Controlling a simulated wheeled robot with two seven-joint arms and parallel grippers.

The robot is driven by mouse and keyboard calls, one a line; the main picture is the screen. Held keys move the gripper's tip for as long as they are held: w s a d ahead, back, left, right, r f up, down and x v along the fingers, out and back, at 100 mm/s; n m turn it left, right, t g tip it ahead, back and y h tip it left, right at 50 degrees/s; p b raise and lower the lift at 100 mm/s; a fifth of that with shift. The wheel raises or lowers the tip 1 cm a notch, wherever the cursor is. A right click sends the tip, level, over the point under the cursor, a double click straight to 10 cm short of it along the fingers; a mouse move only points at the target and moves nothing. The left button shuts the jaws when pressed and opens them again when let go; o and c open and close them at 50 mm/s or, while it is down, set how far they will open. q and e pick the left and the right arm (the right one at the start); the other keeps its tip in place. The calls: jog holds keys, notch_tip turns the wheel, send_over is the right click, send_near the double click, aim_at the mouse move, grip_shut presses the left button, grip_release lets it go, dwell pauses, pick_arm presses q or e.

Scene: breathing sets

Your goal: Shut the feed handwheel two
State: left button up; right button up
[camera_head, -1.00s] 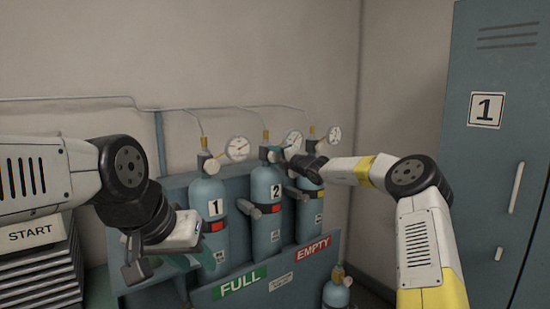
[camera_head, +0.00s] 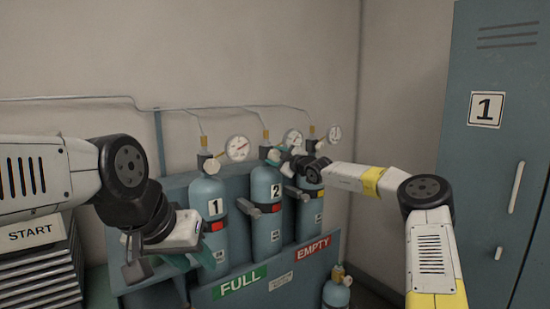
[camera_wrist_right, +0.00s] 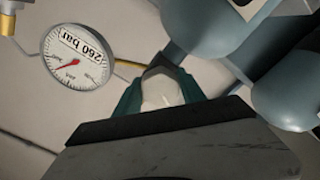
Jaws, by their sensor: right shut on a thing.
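Cylinder 2 (camera_head: 266,205) stands in the middle of the rack, its valve at the top. My right gripper (camera_head: 274,155) is at that valve, in front of its handwheel, and mostly hides it. In the right wrist view, the teal fingers of my right gripper (camera_wrist_right: 160,92) are shut on a pale handwheel (camera_wrist_right: 158,97). How far the handwheel is turned cannot be seen. My left gripper (camera_head: 196,259) is low at the left, in front of the rack, away from the valves; its teal fingers look apart and empty.
Cylinder 1 (camera_head: 207,200) is left of cylinder 2, and a third cylinder (camera_head: 311,205) is right. A round gauge (camera_head: 237,148) stands above cylinder 1. A gauge marked 260 bar (camera_wrist_right: 75,55) shows in the wrist view. A small cylinder (camera_head: 337,291) is low right; a locker (camera_head: 490,180) stands far right.

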jog(key=m, duration=0.6)
jog(key=shift+f, duration=0.25)
jog(key=m, duration=0.6)
jog(key=shift+a+r+m, duration=0.1)
jog(key=shift+m, duration=0.2)
jog(key=o, duration=1.4)
jog(key=shift+r, duration=0.1)
jog(key=shift+c, duration=0.2)
jog(key=v, duration=0.8)
